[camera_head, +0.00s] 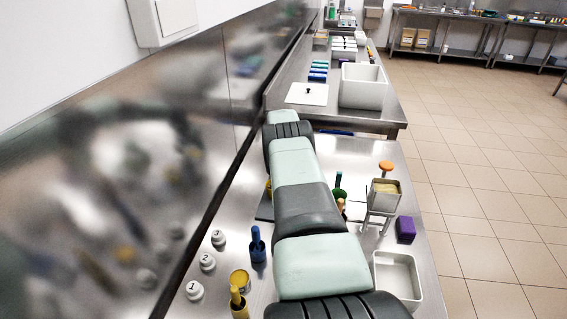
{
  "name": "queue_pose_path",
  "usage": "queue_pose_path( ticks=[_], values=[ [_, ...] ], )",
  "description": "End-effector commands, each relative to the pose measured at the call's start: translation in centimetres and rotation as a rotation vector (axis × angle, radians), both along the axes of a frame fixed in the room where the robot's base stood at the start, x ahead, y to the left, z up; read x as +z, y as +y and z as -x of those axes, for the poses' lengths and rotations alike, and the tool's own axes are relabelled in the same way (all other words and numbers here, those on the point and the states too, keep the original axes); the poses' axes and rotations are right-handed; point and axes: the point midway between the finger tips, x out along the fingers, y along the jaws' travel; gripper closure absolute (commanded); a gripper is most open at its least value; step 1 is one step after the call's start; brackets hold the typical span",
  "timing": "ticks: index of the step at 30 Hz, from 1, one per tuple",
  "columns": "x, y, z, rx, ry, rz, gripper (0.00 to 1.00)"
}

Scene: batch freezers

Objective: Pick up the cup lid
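I cannot pick out a cup lid with certainty. A flat white square piece with a dark knob (308,94) lies on the far steel counter, beside a white bin. Three small white round pieces, marked with numbers, stand on the near counter at the left: the nearest (194,291), the middle one (207,262) and the farthest (218,238). Whether any of them is a lid is unclear. My arm stretches over the near counter from the bottom edge and hides part of it. My gripper is not visible.
Left of my arm stand a blue-handled item (258,246) and a yellow-handled item (238,303). At the right are a metal holder (382,199), a purple block (406,229) and a white tray (417,287). A steel wall (110,180) borders the left; floor is open at right.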

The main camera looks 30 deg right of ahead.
Motion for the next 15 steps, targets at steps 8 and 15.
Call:
queue_pose_path(
  ticks=[8, 15],
  values=[
    [-0.16, -0.07, -0.04, 0.000, -0.001, 0.001, 0.46],
    [-0.14, -0.06, -0.05, 0.000, -0.001, 0.001, 0.77]
  ],
)
